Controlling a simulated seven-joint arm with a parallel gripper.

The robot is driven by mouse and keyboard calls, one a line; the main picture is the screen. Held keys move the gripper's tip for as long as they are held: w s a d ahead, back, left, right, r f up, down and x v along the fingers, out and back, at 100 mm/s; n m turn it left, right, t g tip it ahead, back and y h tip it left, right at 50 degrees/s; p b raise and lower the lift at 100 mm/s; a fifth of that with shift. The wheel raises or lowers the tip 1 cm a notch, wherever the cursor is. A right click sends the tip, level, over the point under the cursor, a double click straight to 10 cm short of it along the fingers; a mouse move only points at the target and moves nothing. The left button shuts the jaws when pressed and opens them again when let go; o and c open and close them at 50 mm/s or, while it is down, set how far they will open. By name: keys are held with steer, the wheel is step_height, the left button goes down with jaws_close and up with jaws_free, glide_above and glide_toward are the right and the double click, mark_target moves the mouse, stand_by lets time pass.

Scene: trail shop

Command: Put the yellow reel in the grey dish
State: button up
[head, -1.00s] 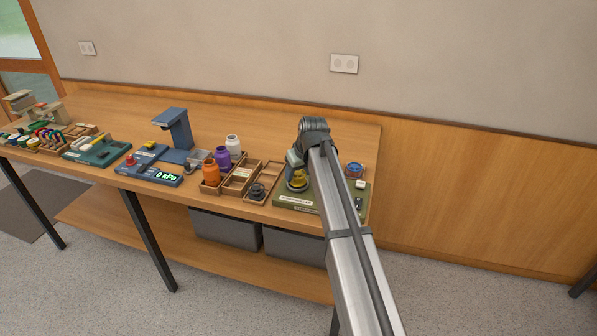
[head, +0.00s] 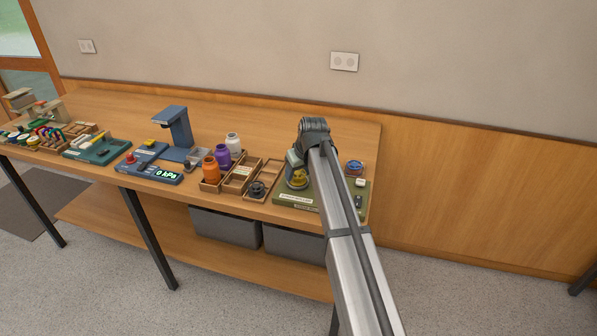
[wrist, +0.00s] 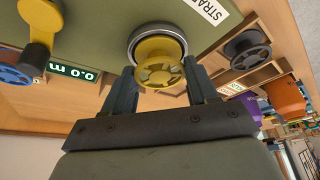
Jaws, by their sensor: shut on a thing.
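The yellow reel (wrist: 158,74) is between the two fingers of my gripper (wrist: 160,67), which is shut on it. In the wrist view its far flange lies inside the ring of the grey dish (wrist: 158,28). I cannot tell whether it rests on the dish's bottom. The dish sits on a green board with a white label. In the head view the reel (head: 299,178) shows just left of my arm, and the dish is partly hidden below it.
A blue reel (head: 354,168) is at the board's right. A dark reel (head: 258,189) sits in a wooden tray left of the board. Bare tabletop lies behind.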

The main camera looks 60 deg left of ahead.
steer(key=shift+f, duration=0.1)
stand_by(0.3)
steer(key=o, duration=1.4)
steer(key=shift+c, duration=0.2)
steer(key=shift+r, duration=4)
